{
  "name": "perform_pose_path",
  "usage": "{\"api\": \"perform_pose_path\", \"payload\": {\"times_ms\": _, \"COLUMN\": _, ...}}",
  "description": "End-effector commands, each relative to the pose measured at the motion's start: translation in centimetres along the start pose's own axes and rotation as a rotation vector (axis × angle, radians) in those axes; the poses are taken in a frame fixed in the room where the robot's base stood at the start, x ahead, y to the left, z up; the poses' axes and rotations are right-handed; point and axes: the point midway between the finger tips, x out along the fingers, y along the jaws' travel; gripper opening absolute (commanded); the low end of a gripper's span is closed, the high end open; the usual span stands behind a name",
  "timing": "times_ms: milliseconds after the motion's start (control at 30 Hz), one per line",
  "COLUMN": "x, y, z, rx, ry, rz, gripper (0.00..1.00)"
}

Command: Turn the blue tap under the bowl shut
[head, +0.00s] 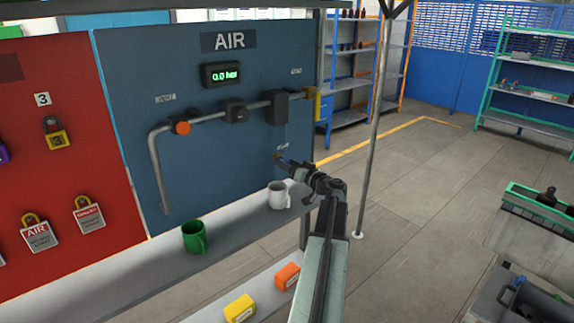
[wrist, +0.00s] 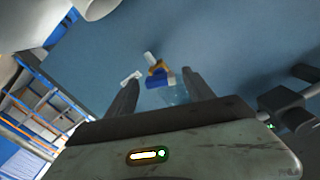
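In the wrist view the blue tap (wrist: 158,81) sits on a yellow fitting (wrist: 157,69) against the blue panel. It lies between the two spread fingers of my gripper (wrist: 163,79), with gaps on both sides. A pale, clear rounded thing (wrist: 176,95), perhaps the bowl, shows beside it. In the head view my gripper (head: 284,161) is at the panel's lower right, by a small label. It hides most of the tap there, and only a little yellow and blue shows at its tip.
The AIR panel (head: 215,70) carries a grey pipe (head: 158,165), an orange knob (head: 181,128) and a display (head: 222,75). A white mug (head: 278,195) stands on the shelf just below my gripper, a green mug (head: 194,237) further left. A pole (head: 374,130) rises to the right.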

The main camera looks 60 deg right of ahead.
Motion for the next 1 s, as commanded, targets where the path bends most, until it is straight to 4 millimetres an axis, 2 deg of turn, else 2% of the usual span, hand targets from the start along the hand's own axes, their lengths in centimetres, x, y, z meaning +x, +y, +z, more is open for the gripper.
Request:
{"api": "perform_pose_path", "payload": {"times_ms": 167, "x": -1.3, "y": -0.1, "z": 0.0, "rx": 0.000, "ry": 0.001, "rz": 0.001, "gripper": 0.62}}
{"api": "perform_pose_path", "payload": {"times_ms": 400, "x": -6.1, "y": -0.1, "z": 0.1, "rx": 0.000, "ry": 0.001, "rz": 0.002, "gripper": 0.62}}
{"api": "perform_pose_path", "payload": {"times_ms": 500, "x": -7.2, "y": -0.1, "z": 0.1, "rx": 0.000, "ry": 0.000, "rz": 0.001, "gripper": 0.62}}
{"api": "perform_pose_path", "payload": {"times_ms": 833, "x": -7.8, "y": -0.1, "z": 0.0, "rx": 0.000, "ry": -0.001, "rz": -0.001, "gripper": 0.62}}
{"api": "perform_pose_path", "payload": {"times_ms": 900, "x": -8.7, "y": -0.2, "z": 0.1, "rx": -0.004, "ry": 0.000, "rz": -0.001, "gripper": 0.62}}
{"api": "perform_pose_path", "payload": {"times_ms": 1000, "x": -8.4, "y": -0.1, "z": 0.1, "rx": -0.004, "ry": -0.001, "rz": -0.003, "gripper": 0.62}}
